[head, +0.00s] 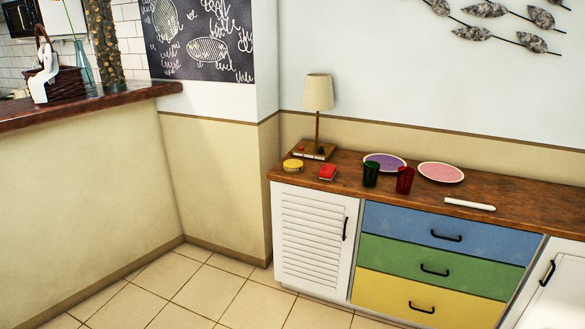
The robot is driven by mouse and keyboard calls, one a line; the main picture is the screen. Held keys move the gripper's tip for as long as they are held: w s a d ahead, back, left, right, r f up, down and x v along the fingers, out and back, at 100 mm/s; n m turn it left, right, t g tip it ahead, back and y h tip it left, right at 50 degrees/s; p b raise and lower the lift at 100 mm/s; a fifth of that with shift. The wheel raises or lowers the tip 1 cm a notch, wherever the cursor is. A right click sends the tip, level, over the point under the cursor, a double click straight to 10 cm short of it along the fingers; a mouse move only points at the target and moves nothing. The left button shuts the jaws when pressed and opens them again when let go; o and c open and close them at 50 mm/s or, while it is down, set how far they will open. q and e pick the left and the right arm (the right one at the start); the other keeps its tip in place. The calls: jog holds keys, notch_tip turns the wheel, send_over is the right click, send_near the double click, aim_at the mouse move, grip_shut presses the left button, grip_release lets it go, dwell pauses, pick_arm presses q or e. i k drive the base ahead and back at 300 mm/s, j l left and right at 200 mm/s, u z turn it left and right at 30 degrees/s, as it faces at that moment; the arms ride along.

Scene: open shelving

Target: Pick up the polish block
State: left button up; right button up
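A small red block-like item (328,173) lies near the front edge of the wooden cabinet top, left of the cups. A small round yellow item (292,165) lies left of it at the cabinet's left end. A white bar (469,204) lies on the top further right, near the front edge. I cannot tell for sure which of these is the polish block. Neither of my grippers shows in the head view.
The cabinet top (530,206) also holds a lamp (318,92), a dark green cup (371,175), a red cup (404,181), a purple plate (384,161) and a pink plate (441,172). Tiled floor (190,290) in front is clear. A half wall (80,180) stands left.

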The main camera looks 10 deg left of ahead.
aim_at(328, 171)
jog(key=i+j+z, duration=0.15)
jog(key=i+j, duration=0.25)
jog(key=i, duration=0.25)
jog(key=i+j+z, duration=0.1)
jog(key=i+j, duration=0.35)
jog(key=i, duration=0.15)
